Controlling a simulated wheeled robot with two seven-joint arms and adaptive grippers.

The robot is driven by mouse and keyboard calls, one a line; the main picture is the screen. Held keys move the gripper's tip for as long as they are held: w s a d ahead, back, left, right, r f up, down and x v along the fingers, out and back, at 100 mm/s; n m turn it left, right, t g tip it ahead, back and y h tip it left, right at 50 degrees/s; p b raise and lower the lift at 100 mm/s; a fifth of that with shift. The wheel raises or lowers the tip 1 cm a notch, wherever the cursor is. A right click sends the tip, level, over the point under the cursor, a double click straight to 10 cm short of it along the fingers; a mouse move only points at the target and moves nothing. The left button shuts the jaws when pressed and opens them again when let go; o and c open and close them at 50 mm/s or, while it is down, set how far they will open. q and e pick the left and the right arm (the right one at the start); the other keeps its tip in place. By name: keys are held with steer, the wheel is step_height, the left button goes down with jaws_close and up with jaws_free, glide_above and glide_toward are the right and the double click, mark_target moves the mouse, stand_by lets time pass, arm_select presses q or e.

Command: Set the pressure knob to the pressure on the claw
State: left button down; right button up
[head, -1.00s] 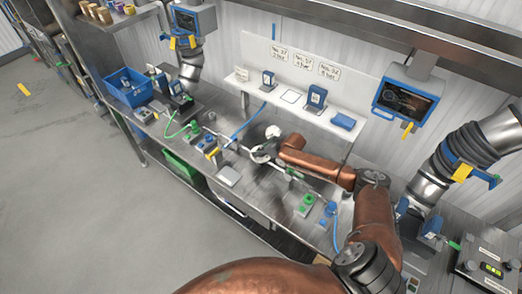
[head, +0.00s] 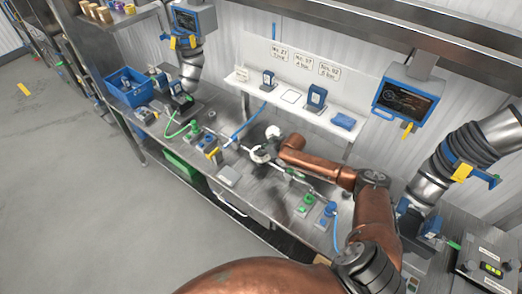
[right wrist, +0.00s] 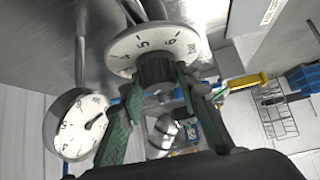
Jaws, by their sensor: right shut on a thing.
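The pressure knob (right wrist: 157,70) is a dark ribbed cap under a white dial (right wrist: 125,47) marked 4, 5, 6 and bar in the right wrist view. My right gripper (right wrist: 158,84) is shut on the knob, one green finger on each side. A round white gauge (right wrist: 80,127) with a dark needle is left of the fingers. Which claw sets the pressure cannot be told. My left gripper is out of view.
Small label cards (head: 303,62) with numbers and bar values hang above the shelf; their small text is hard to read. The steel bench (head: 235,200) carries boxes with green buttons (head: 307,199) and hoses. A blue bin (head: 128,90) is at the left.

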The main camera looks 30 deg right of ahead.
steer(key=shift+a+r+m+h+p, duration=0.15)
steer(key=shift+m+h+p, duration=1.05)
steer(key=shift+p, duration=1.1)
steer(key=shift+m+p, duration=0.4)
steer(key=shift+m, duration=0.2)
steer(key=shift+f+m+h+p, duration=0.2)
steer(key=shift+m+h+p, duration=0.2)
steer(key=shift+m+h, duration=0.45)
steer(key=shift+f+m+h, duration=0.1)
steer(key=shift+m+h, duration=0.55)
steer(key=shift+m, duration=0.3)
steer(key=m+g+h+b, duration=0.1)
steer(key=m+h+b, duration=0.1)
steer(key=shift+f+m, duration=0.1)
steer(key=shift+m, duration=0.2)
steer(key=m+g+h+b, duration=0.1)
steer(key=m+b, duration=0.1)
steer(key=b, duration=0.1)
steer(key=m+g+h+b, duration=0.1)
steer(key=m+g+b, duration=0.1)
steer(key=m+b, duration=0.1)
steer(key=m+g+h+b, duration=0.1)
steer(key=m+b, duration=0.2)
steer(key=b, duration=0.2)
steer(key=shift+g+h, duration=0.4)
steer(key=shift+r+m+g+b, duration=0.25)
steer(key=shift+m+g+b, duration=0.35)
steer(key=shift+b, duration=0.55)
steer(key=shift+d, duration=0.2)
